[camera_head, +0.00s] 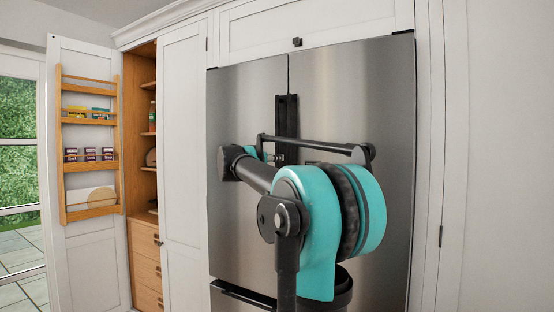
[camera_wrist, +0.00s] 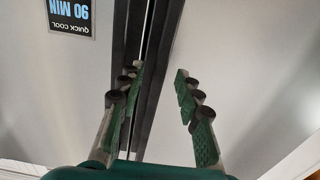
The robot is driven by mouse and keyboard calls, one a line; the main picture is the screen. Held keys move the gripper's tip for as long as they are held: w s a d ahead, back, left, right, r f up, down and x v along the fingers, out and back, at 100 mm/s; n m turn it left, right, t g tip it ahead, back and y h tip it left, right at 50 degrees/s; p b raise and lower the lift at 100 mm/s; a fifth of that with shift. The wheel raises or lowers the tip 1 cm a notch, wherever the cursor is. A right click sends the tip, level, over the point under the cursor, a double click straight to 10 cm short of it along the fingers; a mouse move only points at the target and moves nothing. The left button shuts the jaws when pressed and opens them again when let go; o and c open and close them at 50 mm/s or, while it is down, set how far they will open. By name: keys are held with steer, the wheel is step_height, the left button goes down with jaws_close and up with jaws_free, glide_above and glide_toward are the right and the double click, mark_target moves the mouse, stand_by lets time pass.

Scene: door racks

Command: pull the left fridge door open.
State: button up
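The steel fridge has a left door (camera_head: 238,110) and a right door (camera_head: 350,95), both looking shut along the middle seam. Dark vertical handles (camera_head: 287,115) run beside the seam; my arm covers their lower part. In the wrist view, which sees the label upside down, the left door's dark handle (camera_wrist: 166,45) lies right of the seam. My gripper (camera_wrist: 160,82) is open, its green-padded fingers on either side of that handle in the picture. The left finger overlaps the other handle (camera_wrist: 125,35). I cannot tell whether either finger touches.
A white cabinet door (camera_head: 85,170) with a wooden rack (camera_head: 90,165) stands open at the left, beside wooden shelves and drawers (camera_head: 146,260). A closed white panel (camera_head: 184,140) adjoins the fridge. A lower drawer handle (camera_head: 240,294) shows below. A label (camera_wrist: 70,17) sits on one door.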

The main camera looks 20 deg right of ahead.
steer(key=x, duration=0.3)
steer(key=shift+w+d, duration=0.1)
jaws_close()
stand_by(0.4)
